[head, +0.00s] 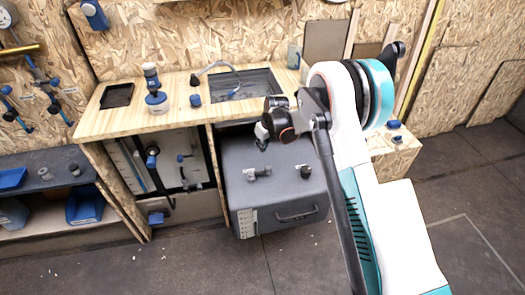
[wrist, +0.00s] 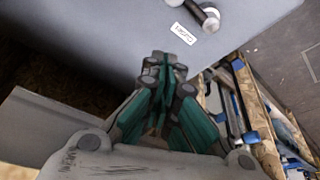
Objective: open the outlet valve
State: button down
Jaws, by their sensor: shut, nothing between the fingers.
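A grey box (head: 275,198) stands under the workbench with two small valve-like fittings on top, a left one (head: 257,173) and a right one (head: 304,172). In the wrist view a fitting with a pale round end and dark lever (wrist: 208,17) sits on the grey surface. A white label (wrist: 183,33) beside it seems to read "outlet". I cannot tell which fitting in the head view this is. My gripper (head: 263,141) is above the box, near its back left; its fingertips also show in the wrist view (wrist: 166,62). It is shut, empty and apart from the fitting.
The wooden workbench (head: 120,122) with a sink basin (head: 243,88) runs behind and above the box. An open cupboard (head: 170,165) with pipes and blue fittings lies left of the box. The dark floor in front is clear.

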jog(key=b+x, duration=0.3)
jog(key=x, duration=0.6)
jog(key=shift+f, duration=0.1)
jog(key=shift+s+d+f+b, duration=0.1)
jog(key=shift+d+f+b, duration=0.1)
jog(key=shift+b, duration=0.1)
jog(key=shift+s+d+r+b, duration=0.2)
jog(key=shift+s+d+b, duration=0.35)
jog(key=shift+s+d, duration=0.7)
jog(key=shift+s+a, duration=0.1)
